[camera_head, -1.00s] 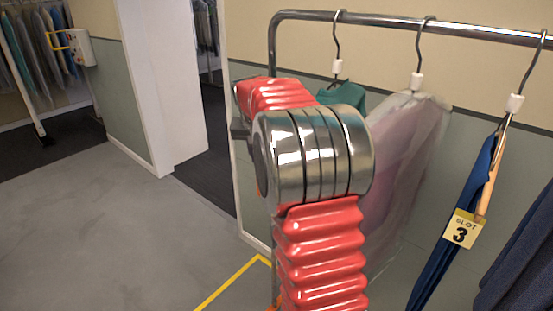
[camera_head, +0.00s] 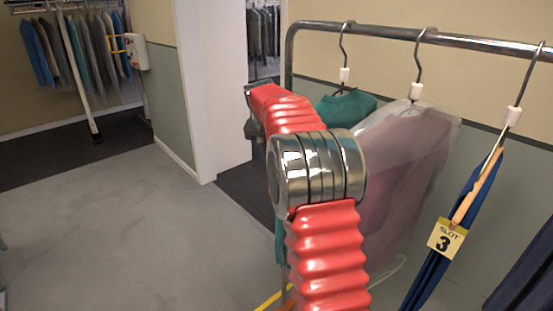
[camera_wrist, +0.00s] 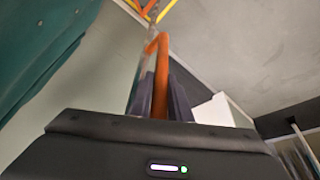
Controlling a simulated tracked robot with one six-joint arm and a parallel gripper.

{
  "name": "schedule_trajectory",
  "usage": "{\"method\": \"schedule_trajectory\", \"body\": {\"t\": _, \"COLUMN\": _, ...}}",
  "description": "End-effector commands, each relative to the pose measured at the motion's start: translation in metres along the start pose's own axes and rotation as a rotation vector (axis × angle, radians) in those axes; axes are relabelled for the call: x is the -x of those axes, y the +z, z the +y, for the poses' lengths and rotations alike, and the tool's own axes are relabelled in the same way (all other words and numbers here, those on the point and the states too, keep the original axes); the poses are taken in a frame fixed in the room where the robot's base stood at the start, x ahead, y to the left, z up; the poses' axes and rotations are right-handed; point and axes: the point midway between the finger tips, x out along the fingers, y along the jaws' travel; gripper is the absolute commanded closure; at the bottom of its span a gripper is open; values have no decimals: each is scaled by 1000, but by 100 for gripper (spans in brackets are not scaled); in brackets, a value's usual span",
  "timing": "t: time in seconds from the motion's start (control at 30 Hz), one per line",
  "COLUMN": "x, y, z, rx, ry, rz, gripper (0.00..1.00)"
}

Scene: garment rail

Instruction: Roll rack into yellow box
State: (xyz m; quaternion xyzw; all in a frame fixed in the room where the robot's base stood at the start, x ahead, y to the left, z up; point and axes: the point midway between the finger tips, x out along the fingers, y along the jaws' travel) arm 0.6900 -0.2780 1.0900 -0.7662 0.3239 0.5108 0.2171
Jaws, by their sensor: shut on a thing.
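The rack has a chrome top rail (camera_head: 425,37) across the right of the head view, with several garments hanging from it. My gripper (camera_wrist: 162,88) shows in the wrist view, its dark fingers shut around an orange upright bar (camera_wrist: 160,62) of the rack. A short piece of the yellow floor line (camera_head: 271,299) shows at the bottom edge, beside my arm. Yellow also shows at the top of the wrist view (camera_wrist: 133,5). The rest of the box outline is out of view or hidden.
A white door frame (camera_head: 212,90) and a green-and-cream wall stand behind the rack. Another rail of clothes (camera_head: 75,50) is at the far left, near a white wall-mounted unit (camera_head: 138,52). Grey floor (camera_head: 130,235) on the left is clear.

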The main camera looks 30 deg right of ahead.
Motion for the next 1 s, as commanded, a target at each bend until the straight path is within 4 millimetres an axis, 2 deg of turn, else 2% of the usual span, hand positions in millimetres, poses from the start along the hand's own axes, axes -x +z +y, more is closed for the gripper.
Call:
{"method": "schedule_trajectory", "body": {"t": 0.03, "x": 0, "y": 4, "z": -6, "rx": 3, "ry": -5, "rz": -10, "gripper": 100}}
{"method": "schedule_trajectory", "body": {"t": 0.5, "x": -1, "y": 3, "z": -7, "rx": 0, "ry": -4, "rz": -10, "gripper": 100}}
{"method": "schedule_trajectory", "body": {"t": 0.53, "x": -1, "y": 3, "z": -7, "rx": 0, "ry": -4, "rz": -10, "gripper": 82}}
{"method": "schedule_trajectory", "body": {"t": 0.6, "x": -1, "y": 2, "z": -6, "rx": 0, "ry": -3, "rz": -9, "gripper": 77}}
{"method": "schedule_trajectory", "body": {"t": 0.77, "x": -1, "y": 1, "z": -5, "rx": -1, "ry": -2, "rz": -6, "gripper": 65}}
{"method": "schedule_trajectory", "body": {"t": 1.0, "x": -1, "y": 0, "z": -4, "rx": -1, "ry": -2, "rz": -4, "gripper": 64}}
